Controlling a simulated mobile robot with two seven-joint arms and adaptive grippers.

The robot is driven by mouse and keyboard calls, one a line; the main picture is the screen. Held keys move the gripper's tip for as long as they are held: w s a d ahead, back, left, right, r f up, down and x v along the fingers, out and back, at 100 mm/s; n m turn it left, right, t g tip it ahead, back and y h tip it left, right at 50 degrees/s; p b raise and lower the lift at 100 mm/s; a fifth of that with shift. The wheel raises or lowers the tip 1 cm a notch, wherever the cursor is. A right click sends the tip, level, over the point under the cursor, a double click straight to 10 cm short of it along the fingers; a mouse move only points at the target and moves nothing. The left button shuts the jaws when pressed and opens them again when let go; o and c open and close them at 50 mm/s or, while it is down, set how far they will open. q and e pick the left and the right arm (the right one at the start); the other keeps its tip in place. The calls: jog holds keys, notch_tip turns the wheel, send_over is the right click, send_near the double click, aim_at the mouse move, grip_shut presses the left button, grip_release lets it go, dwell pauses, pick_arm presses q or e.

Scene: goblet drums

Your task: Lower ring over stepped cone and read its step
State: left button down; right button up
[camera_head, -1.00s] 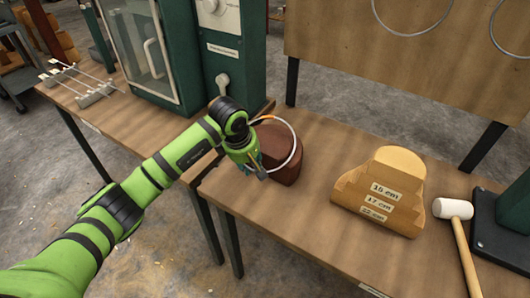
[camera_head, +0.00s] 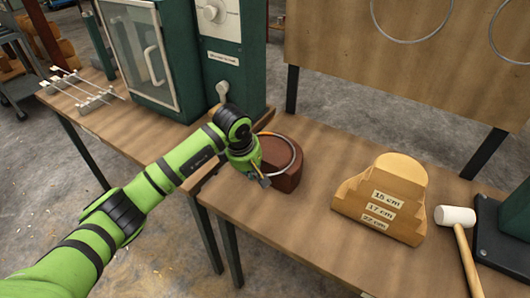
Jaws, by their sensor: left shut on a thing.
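My left gripper (camera_head: 262,178) is shut on the thin metal ring (camera_head: 299,158), gripping it at its near left side. The ring is tilted and shows against the dark red-brown drum body (camera_head: 287,178) on the bench; I cannot tell whether it touches it. The gripper hides part of the drum's left side. The stepped cone (camera_head: 383,198), a pale wooden block with labels reading 15 cm, 17 cm and what looks like 22 cm, stands to the right, apart from the ring. My right gripper is not in view.
A white-headed mallet (camera_head: 456,216) lies right of the stepped cone, beside a dark green stand (camera_head: 515,225). A green cabinet (camera_head: 235,60) stands behind my left arm. More rings (camera_head: 410,38) hang on the back board. The bench (camera_head: 320,225) is bare between drum and cone.

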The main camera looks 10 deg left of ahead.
pick_arm(q)
jog(key=shift+w+d+r, duration=0.1)
jog(key=shift+d+r, duration=0.05)
jog(key=shift+d, duration=0.15)
jog(key=shift+r, duration=0.15)
notch_tip(320, 180, up, 3)
jog(key=shift+r+p, duration=0.1)
jog(key=shift+p, duration=0.7)
jog(key=shift+r, duration=0.1)
notch_tip(320, 180, up, 3)
jog(key=shift+r+t+p, duration=0.2)
jog(key=shift+t+p, duration=0.1)
jog(key=shift+p, duration=0.05)
dwell(0.4)
